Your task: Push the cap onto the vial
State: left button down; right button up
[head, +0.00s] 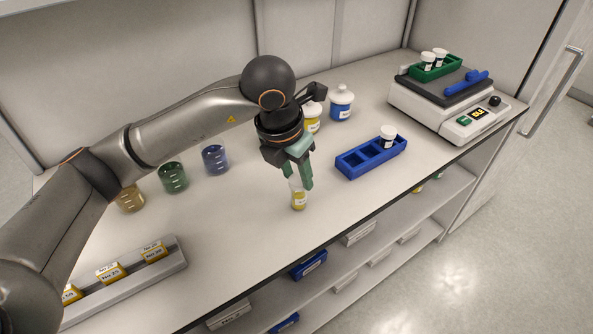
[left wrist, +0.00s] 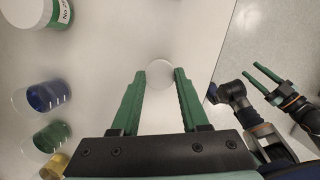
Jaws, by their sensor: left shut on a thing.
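The vial (head: 299,202), small and clear with yellow contents and a pale label, stands upright on the bench near its front edge. My left gripper (head: 300,184) points down over it, its green fingers at the vial's top. In the left wrist view a pale round cap (left wrist: 160,73) sits between the fingertips of my left gripper (left wrist: 160,76), which is shut on it. The cap hides the vial in that view. Whether the cap is fully seated cannot be told. My right gripper (left wrist: 252,72) shows in the left wrist view, off the bench, open and empty.
A blue rack (head: 360,166) with a white-capped vial (head: 388,132) stands right of the gripper. A device (head: 440,105) carries a green rack (head: 435,73). Beakers (head: 173,178) stand left.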

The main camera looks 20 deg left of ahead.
dwell(0.9)
pick_arm(q)
jog(key=shift+b, duration=0.4)
dwell(0.5)
jog(key=shift+f+b, duration=0.2)
jog(key=shift+b, duration=0.3)
dwell(0.7)
dwell(0.3)
grip_release()
dwell(0.5)
jog(key=shift+r+p, duration=2.15)
jog(key=shift+r, duration=1.4)
